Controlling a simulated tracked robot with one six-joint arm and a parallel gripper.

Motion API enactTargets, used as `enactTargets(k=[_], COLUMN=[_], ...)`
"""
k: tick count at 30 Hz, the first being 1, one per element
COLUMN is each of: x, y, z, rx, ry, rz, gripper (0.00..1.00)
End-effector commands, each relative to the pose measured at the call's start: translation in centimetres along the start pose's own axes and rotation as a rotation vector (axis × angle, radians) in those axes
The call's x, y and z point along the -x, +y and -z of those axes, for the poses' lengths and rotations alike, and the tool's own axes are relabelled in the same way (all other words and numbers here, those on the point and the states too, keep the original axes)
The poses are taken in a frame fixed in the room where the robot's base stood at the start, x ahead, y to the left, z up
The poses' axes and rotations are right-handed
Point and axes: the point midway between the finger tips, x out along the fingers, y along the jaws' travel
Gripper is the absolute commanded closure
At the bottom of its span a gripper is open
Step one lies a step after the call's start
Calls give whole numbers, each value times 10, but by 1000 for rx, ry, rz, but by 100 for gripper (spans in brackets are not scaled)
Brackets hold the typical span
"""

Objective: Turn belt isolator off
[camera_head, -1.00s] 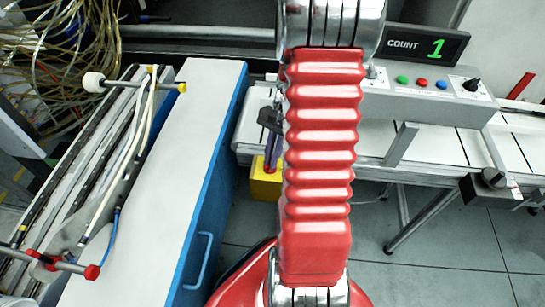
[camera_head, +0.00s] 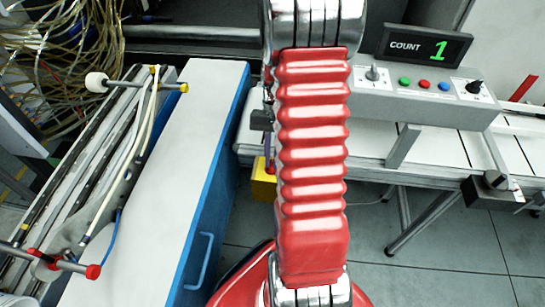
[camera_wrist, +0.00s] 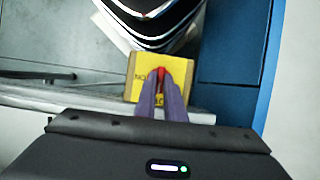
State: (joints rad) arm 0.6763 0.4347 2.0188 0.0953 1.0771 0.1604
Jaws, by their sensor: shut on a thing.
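The belt isolator is a yellow box (camera_head: 263,183) low beside the conveyor, partly hidden by my arm in the head view. In the wrist view the yellow box (camera_wrist: 145,66) faces the camera, with a small red handle (camera_wrist: 161,72) near its middle and dark lettering partly covered. My gripper (camera_wrist: 162,84) has two purple fingers shut on the red handle. In the head view only a sliver of my gripper shows left of my red arm, above the box. The handle's exact angle is hard to tell because the fingers cover it.
A conveyor (camera_head: 430,145) carries a control panel (camera_head: 425,93) with knobs, buttons and a COUNT display (camera_head: 425,46) reading 1. A white bench with a blue side (camera_head: 215,190) stands close on the left, with a label rail (camera_head: 95,165). Tangled hoses hang at the top left.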

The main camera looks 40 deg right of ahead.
Motion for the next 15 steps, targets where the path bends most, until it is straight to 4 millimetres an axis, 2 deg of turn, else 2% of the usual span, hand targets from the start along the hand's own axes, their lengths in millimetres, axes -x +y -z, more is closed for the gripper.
enactTargets(k=[5,6,13,15], x=[3,3,2,2], y=[-2,-2,-1,-1], z=[4,4,2,2], rx=[2,2,1,1], ry=[15,16,9,8], rz=[5,5,3,3], gripper=[100,89,73,72])
